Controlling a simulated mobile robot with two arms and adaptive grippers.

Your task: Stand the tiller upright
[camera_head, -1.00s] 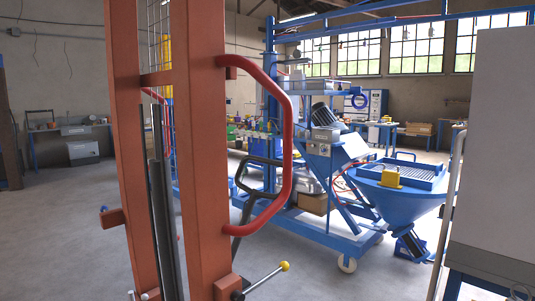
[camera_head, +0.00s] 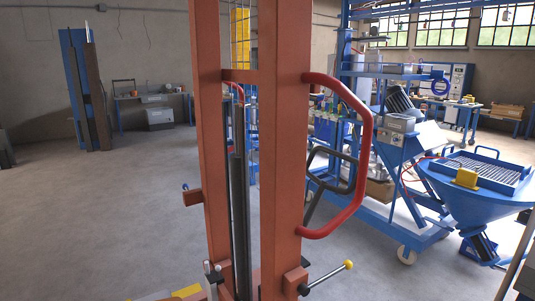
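An orange stacker mast (camera_head: 283,150) stands close in front of me, with a curved red handle (camera_head: 368,140) on its right side. A black loop handle on a dark shaft, which looks like the tiller (camera_head: 352,172), shows behind the red handle. It is tilted, leaning up and to the right. The shaft's lower end is hidden behind the mast's right post. Neither of my grippers can be made out in this view.
A lever with a yellow knob (camera_head: 349,265) juts right from the mast's base. A blue wheeled frame (camera_head: 385,218) and a blue hopper (camera_head: 470,195) stand at right. Grey floor (camera_head: 110,220) is open at left. A workbench (camera_head: 150,97) stands at the back wall.

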